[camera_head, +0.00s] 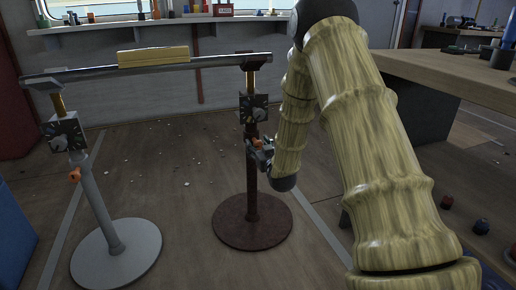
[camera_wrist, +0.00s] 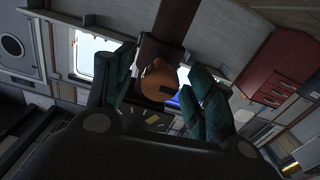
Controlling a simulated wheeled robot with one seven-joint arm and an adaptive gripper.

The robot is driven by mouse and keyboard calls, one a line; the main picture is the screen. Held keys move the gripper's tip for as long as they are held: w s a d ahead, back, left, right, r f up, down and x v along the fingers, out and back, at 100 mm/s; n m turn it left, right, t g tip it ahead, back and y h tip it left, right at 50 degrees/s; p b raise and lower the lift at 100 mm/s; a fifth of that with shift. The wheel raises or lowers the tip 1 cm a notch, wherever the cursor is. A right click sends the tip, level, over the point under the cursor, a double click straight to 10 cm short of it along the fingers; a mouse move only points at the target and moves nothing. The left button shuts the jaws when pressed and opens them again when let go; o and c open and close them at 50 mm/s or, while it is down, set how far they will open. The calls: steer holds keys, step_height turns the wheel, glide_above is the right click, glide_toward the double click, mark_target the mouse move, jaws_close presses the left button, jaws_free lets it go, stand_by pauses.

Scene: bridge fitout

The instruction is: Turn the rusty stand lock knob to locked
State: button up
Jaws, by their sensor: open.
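The rusty stand (camera_head: 252,205) stands upright in the middle of the head view, with a dark brown post and round base. Its orange lock knob (camera_head: 257,141) sits on the post below a dark dial plate and is partly covered by my gripper (camera_head: 262,152). In the wrist view the round orange knob (camera_wrist: 157,80) lies between the two green fingers of my gripper (camera_wrist: 160,92), with a dark mark on its face. The fingers are open on either side of it. I cannot tell whether either finger touches it.
A grey stand (camera_head: 110,215) with its own orange knob (camera_head: 75,175) stands at left. A long bar (camera_head: 220,62) with a yellow block (camera_head: 153,57) spans both stands. A wooden workbench (camera_head: 430,75) is at right. Small knobs lie on the floor at lower right.

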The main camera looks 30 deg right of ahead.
steer(key=c, duration=1.1)
steer(key=shift+o, duration=0.2)
steer(key=shift+r+m+p, duration=0.1)
steer(key=shift+m+p, duration=0.2)
steer(key=shift+p, duration=0.2)
steer(key=m+p, duration=0.2)
steer(key=p, duration=0.1)
steer(key=shift+d+r+p, duration=0.1)
steer(key=shift+r+p, duration=0.1)
steer(key=shift+p, duration=0.1)
steer(key=m+p, duration=0.4)
steer(key=m, duration=0.2)
steer(key=shift+f+p, duration=0.15)
steer(key=shift+p, duration=0.25)
steer(key=m+p, duration=0.1)
steer(key=m, duration=0.3)
steer(key=shift+f+p, duration=0.15)
steer(key=shift+p, duration=0.25)
steer(key=m, duration=0.5)
steer(key=shift+f, duration=0.1)
steer(key=shift+m, duration=0.3)
